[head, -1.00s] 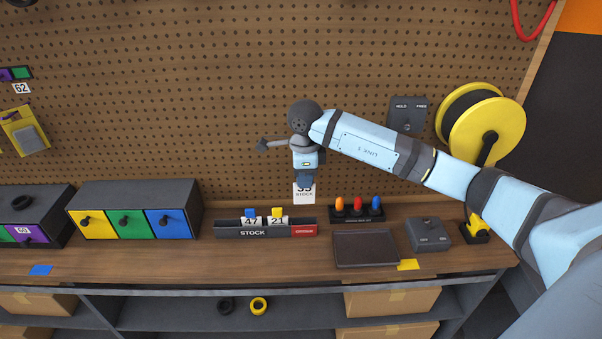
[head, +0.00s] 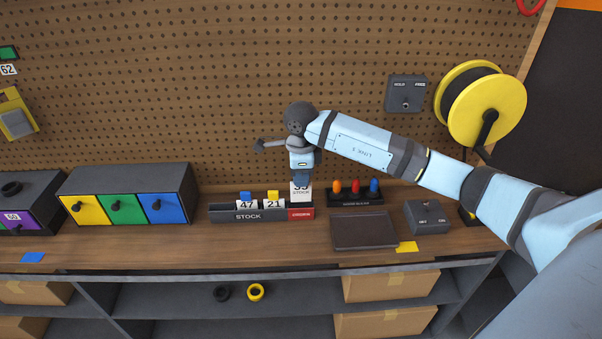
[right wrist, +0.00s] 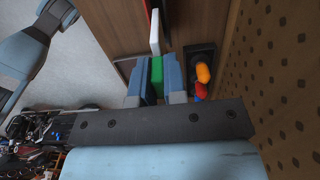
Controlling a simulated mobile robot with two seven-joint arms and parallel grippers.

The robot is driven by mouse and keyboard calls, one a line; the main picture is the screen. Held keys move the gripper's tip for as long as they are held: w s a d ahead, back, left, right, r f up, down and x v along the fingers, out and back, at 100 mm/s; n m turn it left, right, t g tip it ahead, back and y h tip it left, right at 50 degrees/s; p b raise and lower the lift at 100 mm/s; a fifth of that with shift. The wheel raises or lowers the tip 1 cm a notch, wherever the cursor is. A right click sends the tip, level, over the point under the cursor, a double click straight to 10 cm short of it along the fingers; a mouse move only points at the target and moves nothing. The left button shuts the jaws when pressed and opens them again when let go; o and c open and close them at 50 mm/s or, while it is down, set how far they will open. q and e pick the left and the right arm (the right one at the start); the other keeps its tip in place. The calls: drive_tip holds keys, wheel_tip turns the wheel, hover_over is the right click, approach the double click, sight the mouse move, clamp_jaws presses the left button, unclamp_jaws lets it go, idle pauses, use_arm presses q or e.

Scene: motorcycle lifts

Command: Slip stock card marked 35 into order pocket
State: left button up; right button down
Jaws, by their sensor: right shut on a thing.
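My right gripper (head: 301,173) points down and is shut on the green tab (right wrist: 156,74) of the white stock card marked 35 (head: 301,192). The card hangs upright, its top number partly covered by the gripper. The red order pocket (head: 301,213) is at the right end of the dark stock rack (head: 225,216). The card is directly above the pocket, its lower edge meeting the pocket's top line in the head view. I cannot tell whether it is inside or just behind. My left gripper is not in view.
Cards 47 (head: 246,205) and 21 (head: 273,204) stand in the rack left of the pocket. A holder with coloured pegs (head: 356,197) stands close on the right. A dark tray (head: 363,231) lies in front. Drawers (head: 128,194) stand left; the pegboard is behind.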

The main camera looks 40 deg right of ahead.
sight(301, 201)
drive_tip(key=shift+f+b, duration=0.55)
drive_tip(key=shift+f, duration=0.85)
drive_tip(key=shift+f+b, duration=0.6)
drive_tip(key=shift+f, duration=0.4)
drive_tip(key=c, duration=1.1)
unclamp_jaws()
wheel_tip(301, 201, up, 14)
drive_tip(key=shift+f+b, duration=0.1)
drive_tip(key=shift+b, duration=0.55)
